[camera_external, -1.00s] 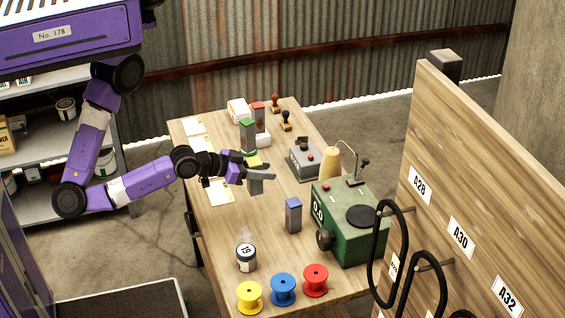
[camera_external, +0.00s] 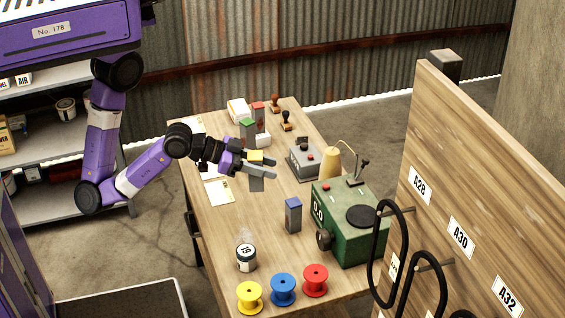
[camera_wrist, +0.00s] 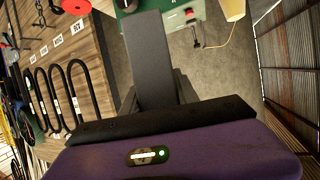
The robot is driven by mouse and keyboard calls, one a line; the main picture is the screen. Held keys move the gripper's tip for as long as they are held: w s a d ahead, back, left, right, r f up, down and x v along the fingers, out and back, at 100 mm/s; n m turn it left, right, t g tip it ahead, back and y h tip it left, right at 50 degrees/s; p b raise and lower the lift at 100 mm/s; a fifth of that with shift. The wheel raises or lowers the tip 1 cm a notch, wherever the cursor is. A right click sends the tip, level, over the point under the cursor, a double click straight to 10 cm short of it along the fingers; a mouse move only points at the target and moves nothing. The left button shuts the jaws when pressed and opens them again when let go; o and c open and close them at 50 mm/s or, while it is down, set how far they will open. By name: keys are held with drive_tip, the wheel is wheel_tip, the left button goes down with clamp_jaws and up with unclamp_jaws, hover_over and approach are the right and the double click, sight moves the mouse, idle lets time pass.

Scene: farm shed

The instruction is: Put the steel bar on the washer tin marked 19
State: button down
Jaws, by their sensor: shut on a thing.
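My gripper (camera_external: 262,168) is shut on a grey steel bar with a yellow top (camera_external: 256,156), held above the middle of the table. The bar's grey lower part (camera_external: 256,185) shows below the fingers. In the wrist view the grey bar (camera_wrist: 155,60) sticks out from between the dark fingers, which it partly hides. The washer tin marked 19 (camera_external: 246,260) stands upright near the table's front left edge, apart from the gripper and lower in the picture. It has a dark body and a white label.
A blue-topped bar (camera_external: 293,217) stands between the gripper and the green scale (camera_external: 345,228). Yellow (camera_external: 249,297), blue (camera_external: 283,290) and red (camera_external: 315,280) spools line the front edge. Green-topped (camera_external: 247,132) and red-topped (camera_external: 258,117) bars stand behind. Bare tabletop (camera_external: 225,225) lies near the tin.

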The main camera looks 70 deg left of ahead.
drive_tip(key=s+d+r+m+g+h, duration=0.25)
drive_tip(key=s+d+r, duration=0.45)
drive_tip(key=d, duration=0.4)
drive_tip(key=n+t+y+b, duration=0.2)
drive_tip(key=b, duration=0.2)
hover_over(255, 250)
wheel_tip(255, 250, down, 17)
drive_tip(key=shift+h, duration=0.35)
drive_tip(key=shift+d+f, duration=0.1)
drive_tip(key=shift+f, duration=2.65)
